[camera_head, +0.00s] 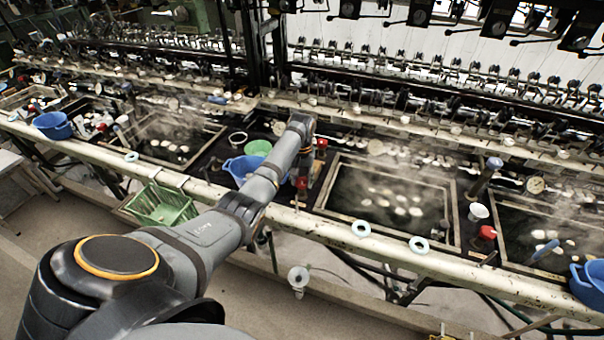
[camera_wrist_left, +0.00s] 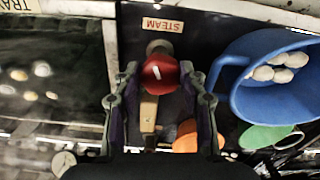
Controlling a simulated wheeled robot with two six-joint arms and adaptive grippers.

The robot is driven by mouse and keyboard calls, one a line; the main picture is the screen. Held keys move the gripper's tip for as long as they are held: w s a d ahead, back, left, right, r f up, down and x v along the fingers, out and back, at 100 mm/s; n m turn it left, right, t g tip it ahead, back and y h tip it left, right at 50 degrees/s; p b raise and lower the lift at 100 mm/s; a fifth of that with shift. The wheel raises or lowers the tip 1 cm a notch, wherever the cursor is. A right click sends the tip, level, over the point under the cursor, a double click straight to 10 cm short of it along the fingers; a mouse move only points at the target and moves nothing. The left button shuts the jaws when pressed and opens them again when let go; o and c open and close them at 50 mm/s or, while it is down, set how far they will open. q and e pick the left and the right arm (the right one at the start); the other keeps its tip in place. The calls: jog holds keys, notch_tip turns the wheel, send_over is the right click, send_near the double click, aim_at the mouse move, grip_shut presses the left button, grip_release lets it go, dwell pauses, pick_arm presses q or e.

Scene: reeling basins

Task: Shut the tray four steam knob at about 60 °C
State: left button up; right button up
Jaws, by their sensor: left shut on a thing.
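The red steam knob (camera_wrist_left: 160,73) sits by the STEAM label (camera_wrist_left: 162,25) in the left wrist view. It has a white mark on its face. My left gripper (camera_wrist_left: 158,76) has a finger on each side of the knob and is shut on it. In the head view the gripper (camera_head: 304,175) reaches down at the near left of a steaming tray (camera_head: 328,194), with the red knob (camera_head: 301,184) partly hidden. A round dial (camera_head: 376,147) stands behind that tray; its reading is too small to tell. My right gripper is out of view.
A blue basin (camera_wrist_left: 236,84) with pale cocoons stands close beside the gripper, near a green bowl (camera_head: 258,147). The pale front rail (camera_head: 330,228) runs along the near side, with a green basket (camera_head: 160,204) at its left. Steam hangs over the trays.

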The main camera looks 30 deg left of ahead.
aim_at(301, 181)
pick_arm(q)
jog(key=m+p, duration=0.2)
jog(key=m, duration=0.1)
jog(key=shift+r+m, duration=0.1)
jog(key=shift+m, duration=0.3)
jog(key=shift+a+m+p, duration=0.1)
jog(key=shift+m+p, duration=0.2)
jog(key=shift+p, duration=0.05)
jog(key=o, duration=1.2)
jog(key=shift+c, duration=0.2)
jog(key=shift+r, duration=0.2)
notch_tip(301, 181, up, 12)
jog(key=shift+f, duration=0.25)
